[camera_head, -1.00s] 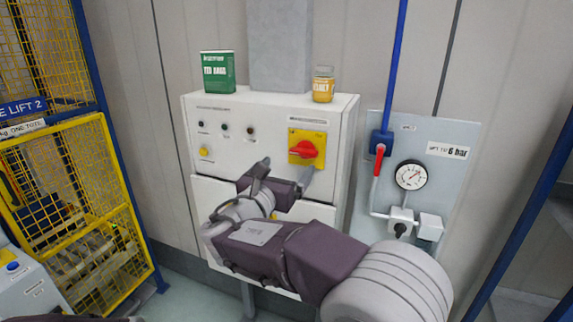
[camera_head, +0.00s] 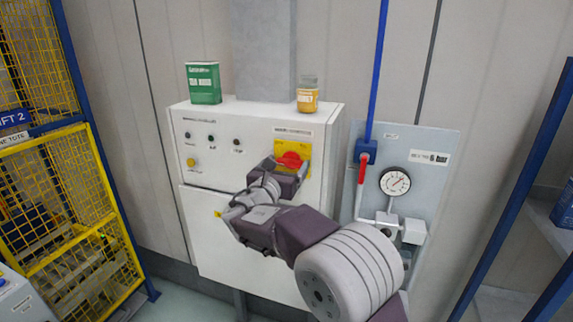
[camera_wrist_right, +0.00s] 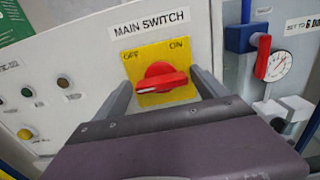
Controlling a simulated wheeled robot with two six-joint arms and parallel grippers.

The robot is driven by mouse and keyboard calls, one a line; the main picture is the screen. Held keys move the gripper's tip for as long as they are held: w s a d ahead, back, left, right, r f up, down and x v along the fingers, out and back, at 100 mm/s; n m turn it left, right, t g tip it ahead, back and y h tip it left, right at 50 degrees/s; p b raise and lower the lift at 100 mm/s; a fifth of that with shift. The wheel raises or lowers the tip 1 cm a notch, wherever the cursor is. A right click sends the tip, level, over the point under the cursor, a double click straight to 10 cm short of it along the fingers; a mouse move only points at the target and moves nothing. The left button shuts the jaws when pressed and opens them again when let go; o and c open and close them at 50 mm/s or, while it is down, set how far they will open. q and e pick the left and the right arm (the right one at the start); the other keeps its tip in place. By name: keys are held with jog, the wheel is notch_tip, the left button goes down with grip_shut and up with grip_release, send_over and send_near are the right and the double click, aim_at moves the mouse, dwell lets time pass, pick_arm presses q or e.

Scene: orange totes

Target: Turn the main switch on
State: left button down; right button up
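The main switch is a red rotary knob (camera_head: 290,160) on a yellow plate (camera_head: 305,148) on the front of a white cabinet (camera_head: 229,150). In the right wrist view the knob (camera_wrist_right: 161,79) lies nearly level, its white mark at the left end, below the printed words OFF and ON. My right gripper (camera_head: 283,163) is at the plate, its fingers partly hiding it. In the right wrist view the gripper (camera_wrist_right: 164,85) is open, one finger on each side of the knob, with gaps visible. My left gripper is not in view.
A green tin (camera_head: 203,83) and a yellow-labelled jar (camera_head: 308,97) stand on the cabinet top. To the right is a panel with a gauge (camera_head: 395,181) and a red-handled valve (camera_head: 362,172). A yellow mesh fence (camera_head: 75,225) stands at the left.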

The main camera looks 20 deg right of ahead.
jog(key=c, duration=0.9)
jog(key=shift+f+m+b, duration=0.25)
jog(key=shift+m+b, duration=0.15)
jog(key=shift+b, duration=0.3)
jog(key=shift+c, duration=0.2)
jog(key=m+b, duration=0.4)
jog(key=b, duration=0.1)
jog(key=m+b, duration=0.4)
jog(key=b, duration=0.1)
jog(key=shift+s+d+f, duration=0.1)
jog(key=shift+d+f, duration=0.05)
jog(key=shift+d, duration=0.05)
jog(key=m+b, duration=0.4)
jog(key=shift+m, duration=0.4)
jog(key=shift+m+b, duration=1.25)
jog(key=shift+m, duration=0.85)
jog(key=shift+r, duration=0.2)
jog(key=o, duration=1.4)
